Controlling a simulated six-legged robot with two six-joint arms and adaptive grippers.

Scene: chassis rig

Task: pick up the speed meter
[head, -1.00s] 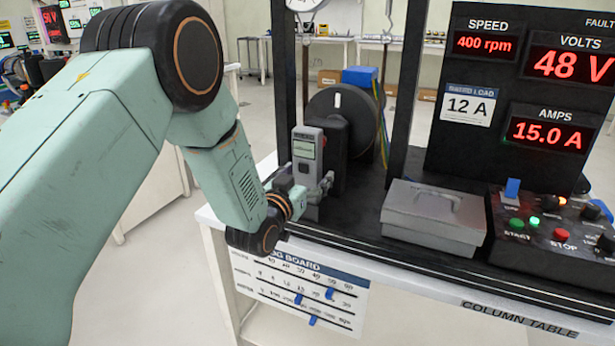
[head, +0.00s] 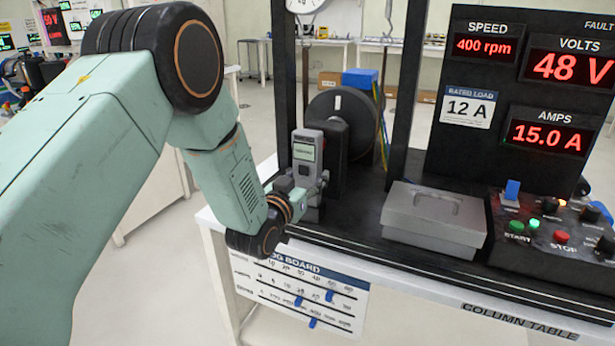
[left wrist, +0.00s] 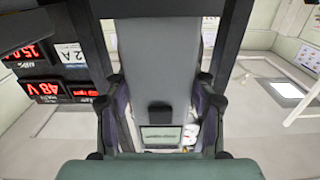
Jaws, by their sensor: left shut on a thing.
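The speed meter (head: 306,152) is a grey handheld device with a small greenish screen. It stands upright at the left end of the black bench top, in front of a dark round wheel. My left gripper (head: 312,184) is shut on the meter's body, with its fingers around the lower part. In the left wrist view the grey meter (left wrist: 158,70) fills the middle, and the dark fingers of my left gripper (left wrist: 161,115) press on both sides of it. I cannot tell whether the meter's base touches a holder below. My right gripper is not in view.
A black wheel (head: 345,120) and dark upright posts stand close behind the meter. A grey lidded box (head: 434,212) and a control box with buttons (head: 550,228) are to the right. A display panel (head: 520,90) rises behind them. A log board (head: 305,288) hangs below the table edge.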

